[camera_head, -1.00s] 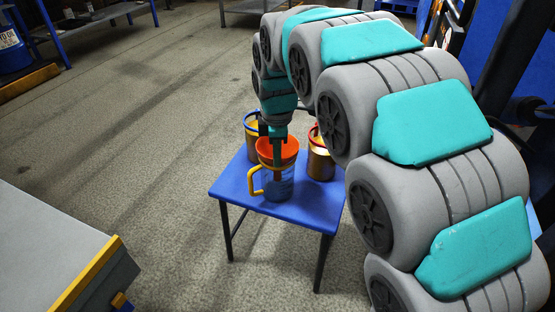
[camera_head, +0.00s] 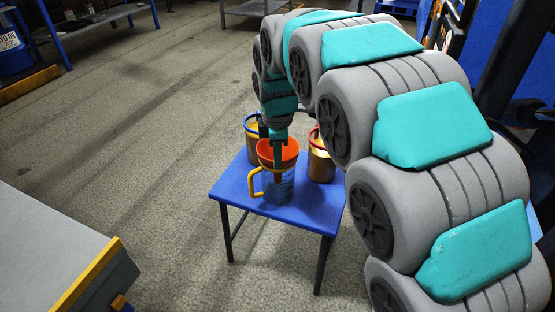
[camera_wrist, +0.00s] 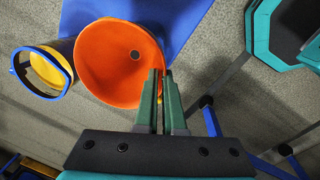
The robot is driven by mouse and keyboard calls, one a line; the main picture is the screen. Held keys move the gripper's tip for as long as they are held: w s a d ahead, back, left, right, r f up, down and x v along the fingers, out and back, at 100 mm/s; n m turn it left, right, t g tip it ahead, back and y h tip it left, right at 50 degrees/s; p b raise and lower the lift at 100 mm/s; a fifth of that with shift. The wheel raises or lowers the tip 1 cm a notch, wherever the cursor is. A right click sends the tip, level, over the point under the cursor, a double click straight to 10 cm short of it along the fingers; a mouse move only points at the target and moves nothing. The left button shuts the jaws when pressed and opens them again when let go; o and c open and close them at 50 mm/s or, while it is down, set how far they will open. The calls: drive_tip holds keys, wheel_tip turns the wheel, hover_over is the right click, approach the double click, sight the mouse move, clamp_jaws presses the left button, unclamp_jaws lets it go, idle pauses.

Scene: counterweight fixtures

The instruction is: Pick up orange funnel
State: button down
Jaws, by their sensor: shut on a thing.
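The orange funnel (camera_head: 289,154) sits in the mouth of a clear jug with a yellow handle (camera_head: 256,184) on the blue table. In the wrist view the funnel (camera_wrist: 110,60) opens toward the camera, with a small dark hole in it. My gripper (camera_head: 278,160) reaches down to the funnel from above. In the wrist view its green fingers (camera_wrist: 160,90) are close together and shut on the funnel's rim. The funnel's lower part is hidden by the jug and my gripper.
The small blue table (camera_head: 232,186) stands on a grey floor. A blue-rimmed container (camera_head: 250,127) is behind the jug to the left, and a red-rimmed one (camera_head: 321,165) is to the right. A grey bench (camera_head: 60,255) is at lower left.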

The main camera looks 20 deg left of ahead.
wheel_tip(320, 180, up, 14)
drive_tip(key=p, duration=0.3)
drive_tip(key=shift+p, duration=0.3)
idle(0.5)
drive_tip(key=shift+r, duration=0.1)
